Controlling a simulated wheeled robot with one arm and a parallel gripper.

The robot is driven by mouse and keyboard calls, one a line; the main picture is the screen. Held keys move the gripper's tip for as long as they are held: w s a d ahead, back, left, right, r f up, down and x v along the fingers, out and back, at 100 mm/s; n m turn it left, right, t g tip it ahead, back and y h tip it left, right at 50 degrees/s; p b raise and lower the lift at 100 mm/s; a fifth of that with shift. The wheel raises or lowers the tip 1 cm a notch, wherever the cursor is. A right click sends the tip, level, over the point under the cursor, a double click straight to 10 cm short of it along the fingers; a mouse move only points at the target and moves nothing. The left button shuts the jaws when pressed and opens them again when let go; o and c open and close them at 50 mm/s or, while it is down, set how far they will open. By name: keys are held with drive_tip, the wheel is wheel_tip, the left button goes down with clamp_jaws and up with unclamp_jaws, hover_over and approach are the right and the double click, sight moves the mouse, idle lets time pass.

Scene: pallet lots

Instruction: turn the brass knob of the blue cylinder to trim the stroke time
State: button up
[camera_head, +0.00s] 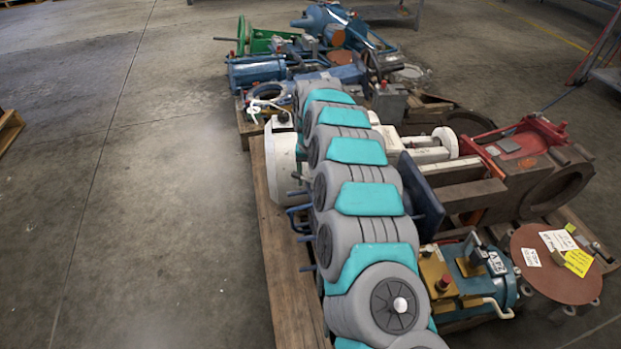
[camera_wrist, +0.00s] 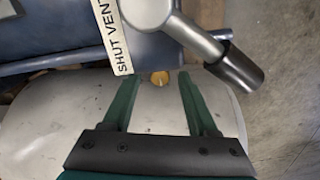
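A small brass knob (camera_wrist: 159,78) shows in the wrist view, at the border between a dark blue body (camera_wrist: 60,87) and a rounded grey-white casing (camera_wrist: 155,108). I cannot tell how far the knob stands out. My gripper (camera_wrist: 157,82) is open, with one green finger to each side of the knob. Gaps show between both fingers and the knob; the depth between them is unclear. In the head view my own arm reaches down the pallet and hides its gripper end. A blue cylinder (camera_head: 257,70) lies at the far end there; I cannot tell if it is the same one.
A grey lever with a black grip (camera_wrist: 240,66) slants close beyond the right finger. A "SHUT VENT" label (camera_wrist: 111,35) is beside it. Valve parts crowd the wooden pallet (camera_head: 287,285), including a red-brown valve body (camera_head: 520,185). The concrete floor (camera_head: 130,180) at left is clear.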

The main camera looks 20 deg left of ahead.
clamp_jaws()
idle(0.3)
drive_tip(key=shift+n, duration=0.3)
drive_tip(key=n, duration=0.4)
drive_tip(key=shift+d, duration=0.1)
drive_tip(key=n, duration=0.5)
drive_tip(key=shift+n+p, duration=0.3)
idle(0.5)
unclamp_jaws()
